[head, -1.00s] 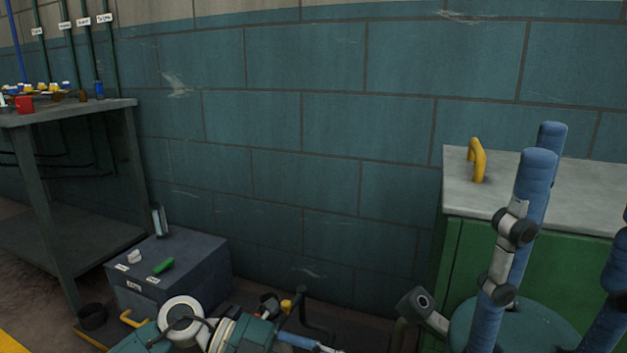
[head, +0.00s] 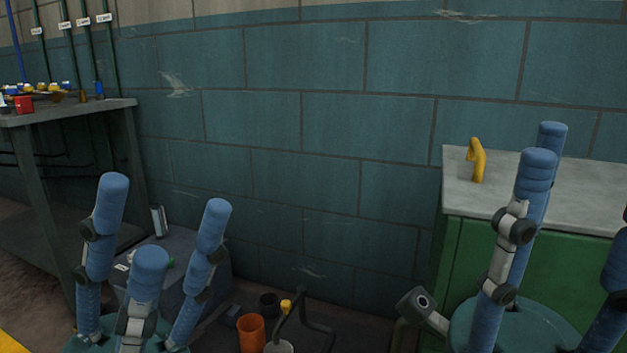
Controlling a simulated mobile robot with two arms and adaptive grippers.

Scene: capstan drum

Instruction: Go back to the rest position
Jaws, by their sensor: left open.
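My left gripper (head: 155,215) stands at the lower left with its three blue-padded fingers pointing up and spread apart. It is open and nothing is between the fingers. It covers part of a dark grey box (head: 215,262) behind it. My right gripper (head: 570,190) is at the lower right, fingers up and well apart, open with nothing seen between them. Its rightmost finger is partly cut off by the picture edge. It stands in front of a green cabinet (head: 545,250). No capstan drum can be made out.
A yellow hook-shaped handle (head: 477,160) stands on the cabinet's grey top. A metal workbench (head: 75,110) with small coloured items is at the left. An orange cup (head: 251,333) and a dark pot (head: 269,304) are low in the middle. A teal block wall (head: 330,130) closes the back.

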